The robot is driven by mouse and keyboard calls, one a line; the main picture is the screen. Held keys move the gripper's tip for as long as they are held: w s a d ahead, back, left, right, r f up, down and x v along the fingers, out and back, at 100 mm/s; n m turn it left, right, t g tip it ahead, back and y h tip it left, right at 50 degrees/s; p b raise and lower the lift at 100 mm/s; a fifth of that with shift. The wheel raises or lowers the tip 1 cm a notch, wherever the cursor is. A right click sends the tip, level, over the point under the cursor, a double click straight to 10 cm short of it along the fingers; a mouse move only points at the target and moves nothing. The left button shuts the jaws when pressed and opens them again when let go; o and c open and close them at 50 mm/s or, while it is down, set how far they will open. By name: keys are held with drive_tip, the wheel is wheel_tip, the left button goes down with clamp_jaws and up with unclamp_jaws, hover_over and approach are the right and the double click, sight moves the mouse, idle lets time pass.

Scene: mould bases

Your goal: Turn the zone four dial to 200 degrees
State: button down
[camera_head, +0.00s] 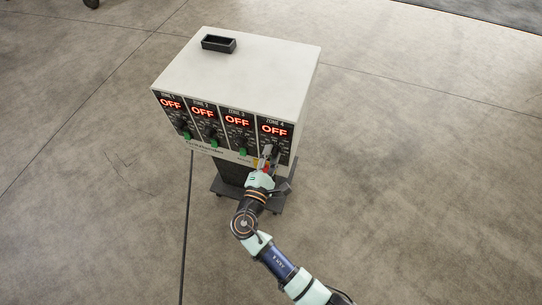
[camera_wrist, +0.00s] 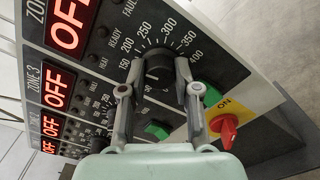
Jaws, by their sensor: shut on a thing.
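The zone four dial (camera_wrist: 158,66) is a dark round knob on the front panel, ringed by printed numbers from 150 to 400. My gripper (camera_wrist: 159,74) has one finger on each side of the dial and is shut on it. In the head view my gripper (camera_head: 269,158) reaches the right end of the panel from below and covers most of that dial. The zone four display (camera_head: 274,130) shows red OFF, as it also does in the wrist view (camera_wrist: 70,23). Where the dial's pointer stands is too small to tell.
The white control cabinet (camera_head: 240,65) carries similar panels for zones 1 to 3, all showing OFF. A red switch (camera_wrist: 229,130) on a yellow plate sits just right of my fingers. A green button (camera_wrist: 157,129) lies between them. Open floor surrounds the cabinet.

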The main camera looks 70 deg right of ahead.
drive_tip(key=shift+m, duration=0.9)
drive_tip(key=shift+b, duration=0.3)
drive_tip(key=c, duration=0.8)
unclamp_jaws()
drive_tip(key=shift+c, duration=0.2)
drive_tip(key=a, duration=1.2)
drive_tip(key=shift+s, duration=0.15)
